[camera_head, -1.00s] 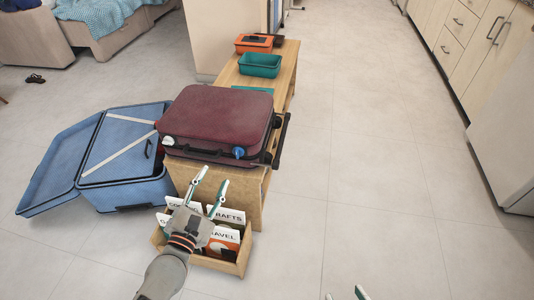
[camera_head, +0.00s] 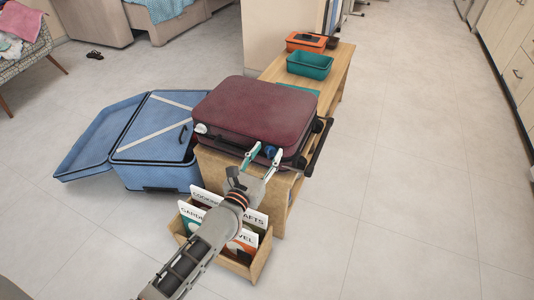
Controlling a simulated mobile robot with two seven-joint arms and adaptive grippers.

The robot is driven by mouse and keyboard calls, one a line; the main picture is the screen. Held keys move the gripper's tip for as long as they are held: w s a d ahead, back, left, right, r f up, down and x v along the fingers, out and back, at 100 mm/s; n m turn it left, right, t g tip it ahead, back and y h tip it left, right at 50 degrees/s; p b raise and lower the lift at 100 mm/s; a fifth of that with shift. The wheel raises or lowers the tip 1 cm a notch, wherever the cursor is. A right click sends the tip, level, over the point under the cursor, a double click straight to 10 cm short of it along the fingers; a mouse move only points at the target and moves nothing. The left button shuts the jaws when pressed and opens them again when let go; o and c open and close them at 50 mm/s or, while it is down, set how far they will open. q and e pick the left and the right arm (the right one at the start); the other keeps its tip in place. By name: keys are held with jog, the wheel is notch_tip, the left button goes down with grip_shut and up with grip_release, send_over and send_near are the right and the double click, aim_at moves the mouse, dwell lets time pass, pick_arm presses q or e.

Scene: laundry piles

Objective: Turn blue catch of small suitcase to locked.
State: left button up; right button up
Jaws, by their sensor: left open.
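The small maroon suitcase (camera_head: 258,106) lies shut on the near end of a wooden bench. Its front edge carries a blue catch (camera_head: 270,151) at the right and a white catch (camera_head: 201,129) at the left. My left gripper (camera_head: 265,156) is open in front of the suitcase, with its fingertips around or just in front of the blue catch. I cannot tell whether they touch it. The fingers partly hide the catch, and its exact turn is too small to read. My right gripper does not show.
A wooden box of labelled cards (camera_head: 259,257) stands below my left arm. An open blue suitcase (camera_head: 159,139) lies on the floor at the left. Teal (camera_head: 310,69) and orange (camera_head: 306,42) bins stand on the bench (camera_head: 341,73). The floor at the right is clear.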

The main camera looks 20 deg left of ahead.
pick_arm(q)
jog(key=shift+w, duration=0.15)
jog(key=c, duration=1.1)
